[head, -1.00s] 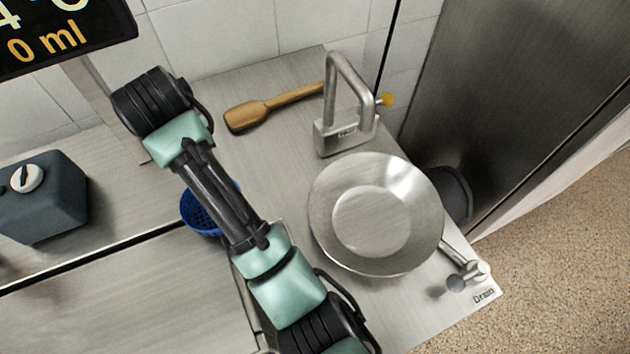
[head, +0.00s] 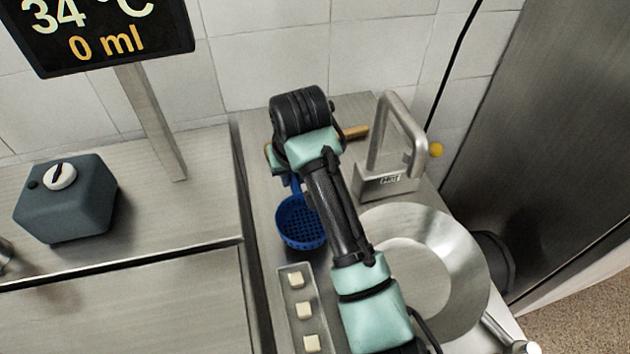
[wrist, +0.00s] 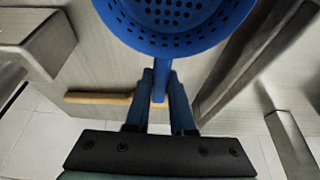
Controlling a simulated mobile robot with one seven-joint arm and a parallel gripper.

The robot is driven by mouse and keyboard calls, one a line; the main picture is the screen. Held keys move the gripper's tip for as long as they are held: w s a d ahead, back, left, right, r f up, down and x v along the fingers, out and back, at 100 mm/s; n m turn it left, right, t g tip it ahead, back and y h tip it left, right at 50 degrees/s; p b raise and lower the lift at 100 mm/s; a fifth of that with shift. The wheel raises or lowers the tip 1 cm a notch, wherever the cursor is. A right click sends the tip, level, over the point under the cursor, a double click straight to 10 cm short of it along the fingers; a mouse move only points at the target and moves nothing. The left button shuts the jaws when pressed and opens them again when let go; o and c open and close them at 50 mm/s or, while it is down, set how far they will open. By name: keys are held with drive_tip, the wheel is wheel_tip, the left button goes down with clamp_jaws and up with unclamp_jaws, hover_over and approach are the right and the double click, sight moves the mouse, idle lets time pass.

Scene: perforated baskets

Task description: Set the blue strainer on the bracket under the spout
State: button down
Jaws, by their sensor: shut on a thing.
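The blue strainer (head: 300,228) is a round perforated bowl with a straight handle. In the head view it is left of my forearm, over the counter. My gripper (wrist: 160,85) is shut on its handle in the wrist view, with the strainer's bowl (wrist: 178,25) beyond the fingertips. In the head view my wrist and forearm partly hide the gripper. The steel spout (head: 400,135) is an angular arch on a labelled base, right of my arm and apart from the strainer. I cannot make out a separate bracket beneath it.
A wide steel basin (head: 455,255) lies in front of the spout, partly behind my arm. A narrow tray (head: 290,325) with pale cubes is below the strainer. A wooden utensil (head: 355,132) lies behind my wrist. A dark box (head: 65,205) and display (head: 100,30) are left.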

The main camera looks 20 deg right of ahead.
drive_tip(key=d+f, duration=0.1)
drive_tip(key=d, duration=0.1)
drive_tip(key=d+f, duration=0.2)
drive_tip(key=shift+r, duration=0.1)
drive_tip(key=shift+a, duration=0.1)
drive_tip(key=c, duration=0.8)
unclamp_jaws()
drive_tip(key=shift+o, duration=0.2)
